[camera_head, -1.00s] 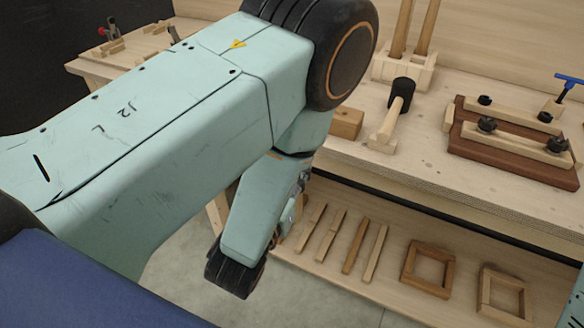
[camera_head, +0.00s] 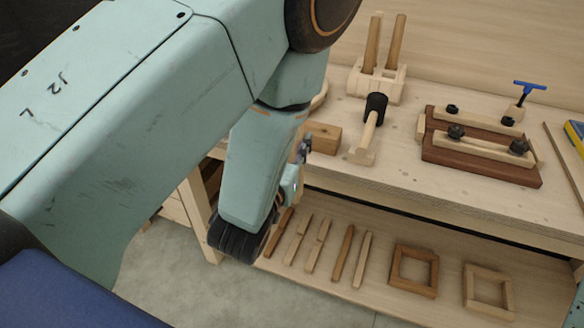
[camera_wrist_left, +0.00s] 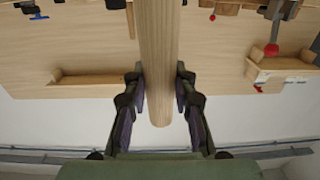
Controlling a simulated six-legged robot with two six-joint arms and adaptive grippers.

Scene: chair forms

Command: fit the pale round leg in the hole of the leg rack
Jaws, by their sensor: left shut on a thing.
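The pale round leg (camera_wrist_left: 158,45) runs down the middle of the left wrist view, its rounded end toward me. My left gripper (camera_wrist_left: 160,88) has its two dark fingers on either side of it and is shut on it. In the head view my left arm hides most of that gripper, and I cannot make out the leg for certain. The leg rack (camera_head: 390,84) is a pale wooden block at the back of the bench, with two brown round legs standing in it. Its free hole cannot be made out. My right gripper is not in view.
A mallet (camera_head: 367,140) and a wooden block (camera_head: 324,138) lie on the bench in front of the rack. A dark red board (camera_head: 465,165) with clamped strips lies to the right. Several sticks and two square frames (camera_head: 413,270) lie on the lower shelf.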

